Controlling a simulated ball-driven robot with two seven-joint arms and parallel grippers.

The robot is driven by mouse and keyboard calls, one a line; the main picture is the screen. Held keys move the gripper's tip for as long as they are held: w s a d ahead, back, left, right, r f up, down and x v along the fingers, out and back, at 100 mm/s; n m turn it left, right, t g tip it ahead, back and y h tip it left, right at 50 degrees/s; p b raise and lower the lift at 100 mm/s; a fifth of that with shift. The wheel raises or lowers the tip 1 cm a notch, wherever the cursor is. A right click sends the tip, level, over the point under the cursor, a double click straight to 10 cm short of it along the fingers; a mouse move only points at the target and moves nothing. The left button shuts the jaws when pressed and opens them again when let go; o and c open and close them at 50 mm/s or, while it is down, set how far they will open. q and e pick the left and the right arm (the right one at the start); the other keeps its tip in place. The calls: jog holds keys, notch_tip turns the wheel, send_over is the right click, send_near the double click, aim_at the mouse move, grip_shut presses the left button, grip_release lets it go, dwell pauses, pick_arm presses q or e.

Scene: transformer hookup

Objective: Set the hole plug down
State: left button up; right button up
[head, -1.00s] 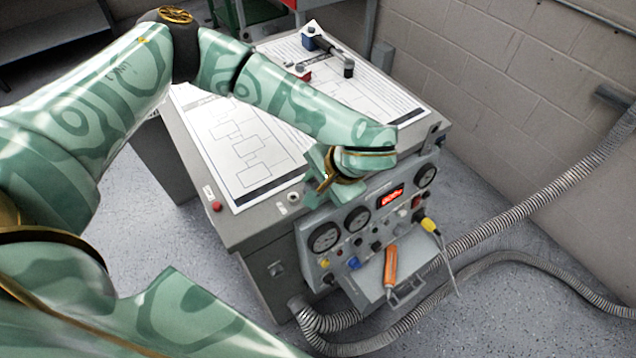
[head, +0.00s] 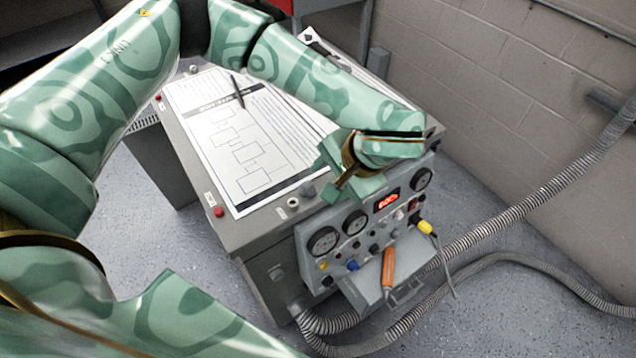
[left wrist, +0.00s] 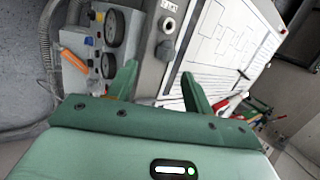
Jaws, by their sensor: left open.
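The small dark grey hole plug (head: 308,189) stands on the cabinet's top near its front edge. It also shows in the left wrist view (left wrist: 165,50), beside a round hole fitting (left wrist: 168,25) with a small label. That fitting shows in the head view (head: 292,202) just left of the plug. My left gripper (head: 338,181) is open and empty, above and right of the plug. In the left wrist view its two fingers (left wrist: 158,76) stand apart, with the plug beyond and between their tips, not touching them. My right gripper is not in view.
The grey cabinet (head: 243,228) carries a printed diagram sheet (head: 205,125) with a dark pen (head: 238,90) on it. The sloping front panel has gauges (head: 323,241), knobs, a red display (head: 388,199), an orange-handled tool (head: 388,266) and a yellow plug (head: 425,227). Ribbed hoses (head: 530,190) run right.

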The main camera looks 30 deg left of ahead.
pick_arm(q)
jog(key=v, duration=0.5)
jog(key=shift+r+p, duration=0.15)
jog(key=shift+p, duration=0.2)
